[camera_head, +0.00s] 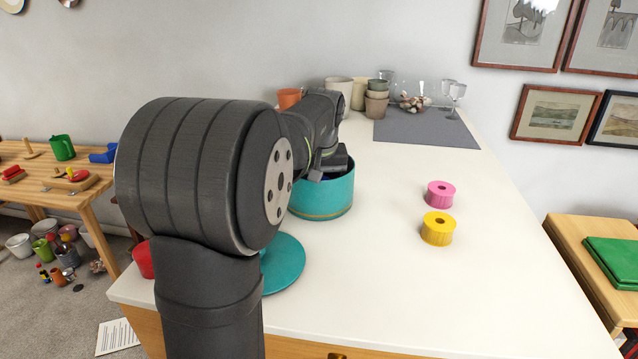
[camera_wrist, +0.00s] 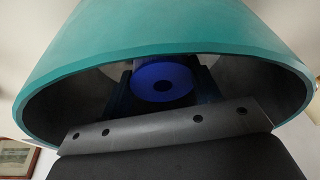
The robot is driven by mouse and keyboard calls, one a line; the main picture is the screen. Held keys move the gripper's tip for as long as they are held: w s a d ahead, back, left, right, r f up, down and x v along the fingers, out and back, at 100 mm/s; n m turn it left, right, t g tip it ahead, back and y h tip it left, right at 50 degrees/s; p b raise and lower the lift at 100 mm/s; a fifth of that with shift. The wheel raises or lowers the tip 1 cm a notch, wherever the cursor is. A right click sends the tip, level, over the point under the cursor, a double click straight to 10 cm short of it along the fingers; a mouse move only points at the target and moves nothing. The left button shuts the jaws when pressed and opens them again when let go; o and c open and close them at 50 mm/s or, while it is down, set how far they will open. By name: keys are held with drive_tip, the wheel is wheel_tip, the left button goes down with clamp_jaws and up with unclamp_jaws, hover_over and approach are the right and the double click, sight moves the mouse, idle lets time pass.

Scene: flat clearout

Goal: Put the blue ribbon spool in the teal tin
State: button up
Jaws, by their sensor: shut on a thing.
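The teal tin (camera_head: 325,200) stands open on the white counter, left of centre. It also fills the upper part of the wrist view (camera_wrist: 160,30), its rim around my fingers. My gripper (camera_wrist: 167,84) reaches inside the tin and is shut on the blue ribbon spool (camera_wrist: 147,90). The spool sits between the two dark fingers, its flat face and centre hole showing. In the head view my arm and the tin wall hide most of the spool. Whether the spool touches the tin's floor cannot be told.
A teal lid (camera_head: 285,265) lies flat in front of the tin, partly behind my arm. A yellow spool (camera_head: 438,232) and a pink spool (camera_head: 440,196) stand to the right. Pots (camera_head: 376,104) and glasses (camera_head: 457,92) stand at the back. The front right counter is clear.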

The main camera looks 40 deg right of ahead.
drive_tip(key=o, duration=1)
drive_tip(key=shift+f, duration=0.15)
drive_tip(key=v, duration=1.2)
